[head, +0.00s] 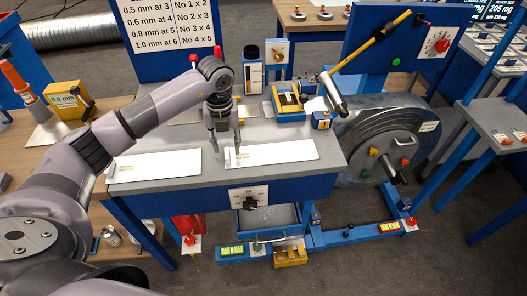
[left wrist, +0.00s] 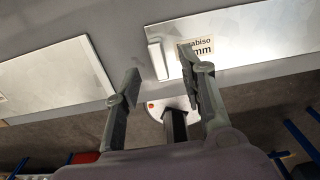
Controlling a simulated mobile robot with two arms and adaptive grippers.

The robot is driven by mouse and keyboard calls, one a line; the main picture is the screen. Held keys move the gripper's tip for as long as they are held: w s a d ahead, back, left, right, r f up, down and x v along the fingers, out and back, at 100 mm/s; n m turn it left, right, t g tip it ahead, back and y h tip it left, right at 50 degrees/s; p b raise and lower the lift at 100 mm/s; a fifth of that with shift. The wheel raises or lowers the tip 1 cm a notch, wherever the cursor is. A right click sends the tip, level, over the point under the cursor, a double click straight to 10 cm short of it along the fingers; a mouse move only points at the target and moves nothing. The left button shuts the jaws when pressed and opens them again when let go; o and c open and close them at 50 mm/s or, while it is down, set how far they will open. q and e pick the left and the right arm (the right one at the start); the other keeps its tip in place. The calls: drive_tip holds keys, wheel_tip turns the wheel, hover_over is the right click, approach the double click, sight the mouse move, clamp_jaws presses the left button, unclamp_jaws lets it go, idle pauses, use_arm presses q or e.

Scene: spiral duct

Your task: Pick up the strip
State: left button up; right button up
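Two pale metal strips lie flat on the grey bench top, the left strip (head: 160,166) and the right strip (head: 285,153). In the left wrist view the right strip (left wrist: 255,32) carries a partly hidden label (left wrist: 200,50) reading "...mm", and the left strip (left wrist: 55,75) is plain where it shows. My left gripper (head: 225,152) points down at the left end of the right strip. In the left wrist view the left gripper (left wrist: 160,75) is open, with a small pale block (left wrist: 158,61) visible between its fingers. Contact cannot be told. My right gripper is out of view.
The blue-framed bench (head: 300,190) holds a yellow device (head: 290,97) and a dark-capped bottle (head: 252,70) at the back. A large metal drum (head: 388,135) stands at its right, with a yellow-handled lever (head: 370,42) above. The bench top between the strips is bare.

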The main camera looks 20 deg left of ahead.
sight(227, 153)
use_arm(q)
drive_tip(key=shift+a+f+p, duration=0.1)
drive_tip(key=shift+f+p, duration=0.2)
drive_tip(key=shift+f, duration=1.45)
drive_tip(key=shift+c, duration=0.2)
clamp_jaws()
